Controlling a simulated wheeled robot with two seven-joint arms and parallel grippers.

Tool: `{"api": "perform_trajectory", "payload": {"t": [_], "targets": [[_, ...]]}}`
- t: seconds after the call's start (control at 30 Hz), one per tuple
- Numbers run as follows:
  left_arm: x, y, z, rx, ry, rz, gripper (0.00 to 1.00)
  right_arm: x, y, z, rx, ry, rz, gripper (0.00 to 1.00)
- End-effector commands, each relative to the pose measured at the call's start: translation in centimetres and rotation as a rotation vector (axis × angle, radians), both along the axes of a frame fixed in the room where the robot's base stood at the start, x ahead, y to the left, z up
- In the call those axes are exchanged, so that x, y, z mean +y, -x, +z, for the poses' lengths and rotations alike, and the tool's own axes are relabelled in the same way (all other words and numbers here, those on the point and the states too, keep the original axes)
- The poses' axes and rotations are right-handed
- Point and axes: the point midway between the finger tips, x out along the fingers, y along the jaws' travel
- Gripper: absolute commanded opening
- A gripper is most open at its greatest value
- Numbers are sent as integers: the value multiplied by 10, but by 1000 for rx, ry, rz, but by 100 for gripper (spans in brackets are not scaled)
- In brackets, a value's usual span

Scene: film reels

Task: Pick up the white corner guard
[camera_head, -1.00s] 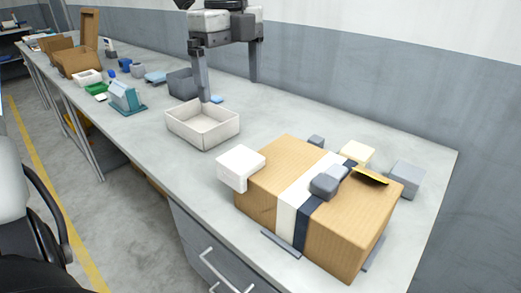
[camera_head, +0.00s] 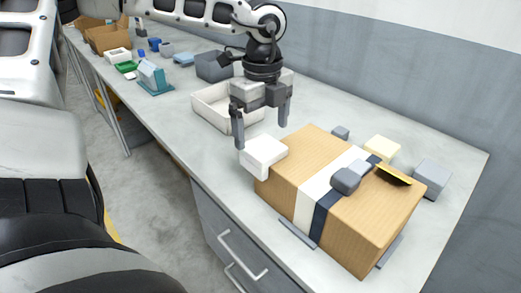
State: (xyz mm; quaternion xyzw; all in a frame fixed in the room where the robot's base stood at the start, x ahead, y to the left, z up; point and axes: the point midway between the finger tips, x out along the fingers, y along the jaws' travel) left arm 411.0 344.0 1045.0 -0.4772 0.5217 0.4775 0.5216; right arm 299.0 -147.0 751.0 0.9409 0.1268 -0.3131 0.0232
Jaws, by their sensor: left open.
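The white corner guard (camera_head: 264,153) sits on the near left corner of the large cardboard box (camera_head: 300,159). My left gripper (camera_head: 262,138) comes in from the upper left and points down, its two fingers spread apart and empty. In the picture, its left fingertip is close to the guard's top edge. The other finger is behind and to the right, above the box's far left side. I cannot tell whether a finger touches the guard. My right gripper is not in view.
A white open tray (camera_head: 205,107) stands behind the gripper. A dark grey bin (camera_head: 213,66) is farther back. The box carries white and navy bands, a grey block (camera_head: 346,181) and a yellow-black piece (camera_head: 393,175). A grey block (camera_head: 433,178) and a cream block (camera_head: 383,149) stand beyond it.

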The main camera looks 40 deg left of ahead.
Motion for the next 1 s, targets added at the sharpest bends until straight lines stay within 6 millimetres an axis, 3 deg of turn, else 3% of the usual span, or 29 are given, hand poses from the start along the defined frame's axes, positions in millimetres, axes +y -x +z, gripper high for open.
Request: {"api": "perform_trajectory", "payload": {"t": [0.2, 0.47, 0.63, 1.0], "targets": [[1, 0, -25, 1, 0, 1, 94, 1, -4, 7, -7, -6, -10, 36], [1, 0, -28, -2, 0, 1, 94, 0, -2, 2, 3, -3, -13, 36], [1, 0, -28, -1, 0, 1, 46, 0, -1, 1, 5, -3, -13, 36], [1, -1, -25, -3, -1, 1, 45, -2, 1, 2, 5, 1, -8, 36]]}}
